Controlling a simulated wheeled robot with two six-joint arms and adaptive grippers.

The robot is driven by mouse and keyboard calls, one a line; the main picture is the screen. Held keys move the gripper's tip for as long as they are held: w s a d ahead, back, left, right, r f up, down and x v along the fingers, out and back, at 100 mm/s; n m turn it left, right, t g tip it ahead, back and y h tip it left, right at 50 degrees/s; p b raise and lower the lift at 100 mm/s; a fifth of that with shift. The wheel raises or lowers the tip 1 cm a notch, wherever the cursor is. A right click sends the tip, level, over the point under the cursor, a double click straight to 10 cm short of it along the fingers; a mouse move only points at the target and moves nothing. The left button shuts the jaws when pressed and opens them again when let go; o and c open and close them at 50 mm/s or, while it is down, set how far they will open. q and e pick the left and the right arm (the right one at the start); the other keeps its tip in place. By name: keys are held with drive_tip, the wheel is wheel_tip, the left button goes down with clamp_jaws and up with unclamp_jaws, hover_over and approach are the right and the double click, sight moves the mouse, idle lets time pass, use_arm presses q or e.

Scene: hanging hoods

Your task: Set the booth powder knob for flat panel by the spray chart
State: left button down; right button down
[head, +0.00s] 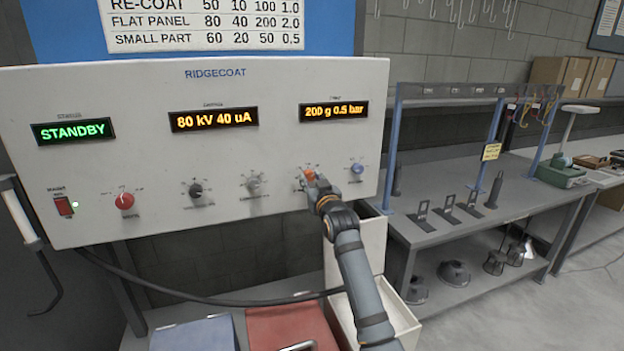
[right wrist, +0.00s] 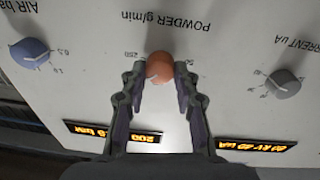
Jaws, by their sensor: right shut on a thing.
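The orange powder knob (head: 309,174) is on the lower right of the white RIDGECOAT panel (head: 290,135). My right gripper (head: 318,190) is shut on it, and the fingers partly cover it. In the right wrist view the orange knob (right wrist: 159,66), labelled POWDER g/min, sits between the fingertips. The right display (head: 333,111) reads 200 g 0.5 bar. The spray chart (head: 205,22) above the panel has a FLAT PANEL row reading 80, 40, 200, 2.0. The middle display (head: 213,119) reads 80 kV 40 uA. My left gripper is out of view.
A blue air knob (head: 357,169) is close right of the powder knob. A grey current knob (head: 254,184), a black knob (head: 196,190) and a red knob (head: 124,201) are to the left. The status display (head: 73,131) reads STANDBY. A workbench (head: 450,235) with brackets stands right.

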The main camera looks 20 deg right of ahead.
idle(0.5)
drive_tip(key=c, duration=1)
unclamp_jaws()
drive_tip(key=s, duration=1.2)
drive_tip(key=shift+f, duration=0.35)
